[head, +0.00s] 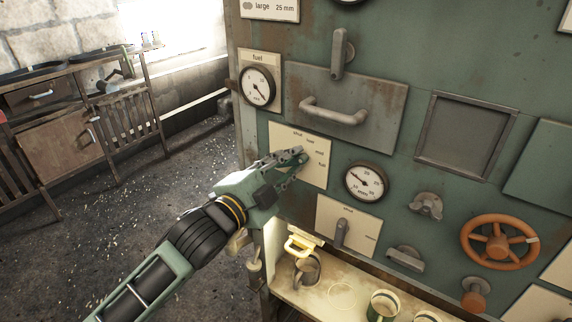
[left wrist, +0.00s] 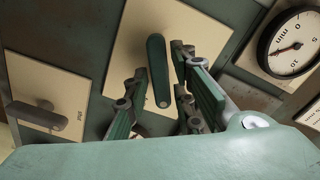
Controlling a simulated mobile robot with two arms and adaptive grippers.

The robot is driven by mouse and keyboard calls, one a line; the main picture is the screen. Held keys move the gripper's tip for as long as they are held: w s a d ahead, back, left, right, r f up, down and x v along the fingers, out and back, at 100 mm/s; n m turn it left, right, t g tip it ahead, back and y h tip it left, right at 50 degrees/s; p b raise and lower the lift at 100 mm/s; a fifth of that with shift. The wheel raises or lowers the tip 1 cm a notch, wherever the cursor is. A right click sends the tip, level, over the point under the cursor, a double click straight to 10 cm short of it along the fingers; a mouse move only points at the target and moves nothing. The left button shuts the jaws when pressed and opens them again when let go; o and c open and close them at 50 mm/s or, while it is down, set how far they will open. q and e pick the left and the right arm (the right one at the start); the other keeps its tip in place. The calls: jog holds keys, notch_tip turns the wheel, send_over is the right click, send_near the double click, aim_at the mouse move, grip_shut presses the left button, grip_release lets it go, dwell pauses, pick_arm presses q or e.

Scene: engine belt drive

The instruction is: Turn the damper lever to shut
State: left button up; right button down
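A cream plate (head: 316,174) with small marks that seem to read shut, half, most and full is on the green panel. In the left wrist view a dark green lever (left wrist: 157,65) stands out from a cream plate (left wrist: 190,28). My left gripper (head: 296,158) is in front of the marked plate and hides most of the lever in the head view. In the left wrist view my left gripper (left wrist: 160,82) is open, with fingers on both sides of the lever. A gap shows on the left; contact on the right is unclear. The lever's setting is hidden. My right gripper is not in view.
A second plate (head: 362,230) with a grey lever (head: 341,233) is below. Two gauges (head: 257,87) (head: 365,182), a drawer-like handle (head: 333,112) and an orange handwheel (head: 499,241) are nearby. Mugs (head: 383,306) stand on a lit shelf below. Open floor lies left.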

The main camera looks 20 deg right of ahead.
pick_arm(q)
grip_shut()
jog(key=shift+n, duration=0.3)
jog(key=shift+w+n+p, duration=0.1)
jog(key=shift+n+p, duration=2.45)
jog(key=shift+n, duration=3.05)
jog(key=shift+o, duration=2)
grip_release()
jog(key=shift+a, duration=0.1)
